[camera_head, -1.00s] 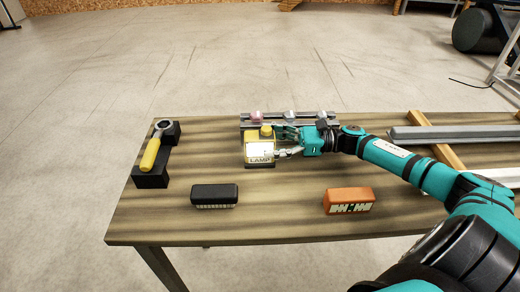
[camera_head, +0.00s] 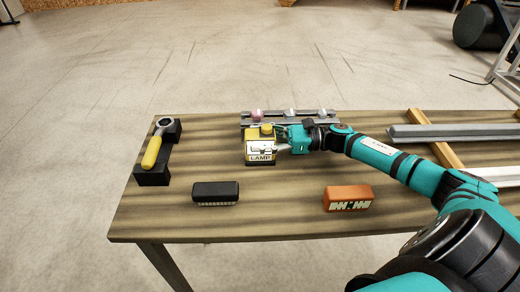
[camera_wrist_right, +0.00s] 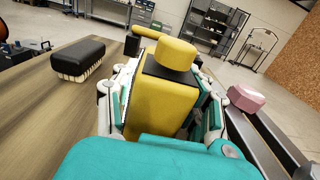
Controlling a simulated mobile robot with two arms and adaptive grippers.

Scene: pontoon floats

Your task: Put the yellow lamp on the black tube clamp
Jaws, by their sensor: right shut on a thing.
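The yellow lamp (camera_head: 266,130) is a boxy body with a round yellow knob on top and a LAMP label on its front. It stands upright near the table's back edge, just in front of a grey rail. My right gripper (camera_head: 268,145) reaches in from the right and is shut on the lamp. In the right wrist view the lamp (camera_wrist_right: 162,100) fills the space between both fingers of the gripper (camera_wrist_right: 162,112). I cannot make out a black tube clamp for certain. My left gripper is not in view.
The rail (camera_head: 305,125) carries pink, white and grey pieces. A black brush (camera_head: 215,191) and an orange brush (camera_head: 348,197) lie in front. A yellow-handled tool (camera_head: 153,150) rests on black blocks (camera_head: 153,177) at left. Grey bars (camera_head: 455,132) lie at right.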

